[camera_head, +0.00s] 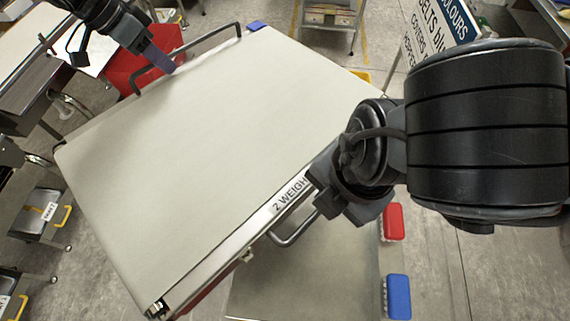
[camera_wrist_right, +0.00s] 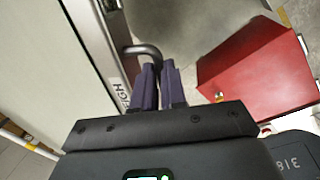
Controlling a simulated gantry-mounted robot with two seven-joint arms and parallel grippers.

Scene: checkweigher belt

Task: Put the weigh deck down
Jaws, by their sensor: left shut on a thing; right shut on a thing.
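The weigh deck (camera_head: 190,150) is a large pale grey plate with a "2 WEIGH" label on its near right edge. It lies diagonally across the middle of the head view, with a dark bar handle on each of two opposite sides. My left gripper (camera_head: 162,62) is shut on the far handle (camera_head: 215,38) at the upper left. My right gripper (camera_wrist_right: 158,85) is shut at the near handle (camera_wrist_right: 146,50) in the right wrist view, beside the deck's labelled edge (camera_wrist_right: 110,60). In the head view my right arm hides its fingertips. What bears the deck's underside is hidden.
A grey surface (camera_head: 320,275) shows below the deck, with a red block (camera_head: 392,222) and a blue block (camera_head: 398,296) at its right edge. A red box (camera_head: 120,68) stands behind the left gripper. A sign (camera_head: 440,25) stands upper right. Carts (camera_head: 45,215) stand left.

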